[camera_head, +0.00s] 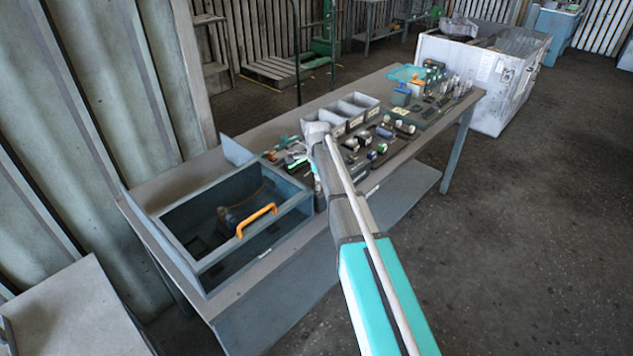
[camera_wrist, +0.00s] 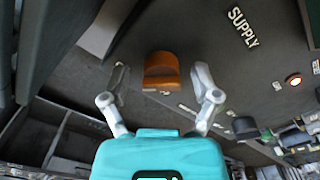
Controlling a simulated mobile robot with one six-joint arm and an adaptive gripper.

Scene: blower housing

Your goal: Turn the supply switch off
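In the wrist view an orange knob (camera_wrist: 161,72) sits on a dark panel (camera_wrist: 215,55), with the white word SUPPLY printed to its upper right. My gripper (camera_wrist: 161,82) is open, with one finger to the left of the knob and one to the right. Gaps show between the knob and both fingers; I cannot tell its depth from them. In the head view my arm reaches over the workbench (camera_head: 285,128); the gripper and the knob cannot be made out there.
A grey open-topped box (camera_head: 190,255) with an orange handle (camera_head: 257,220) stands on the bench's left part. Grey bins (camera_head: 352,108) and several small parts crowd the bench around and beyond my arm. A large white crate (camera_head: 485,75) stands behind. The floor at right is clear.

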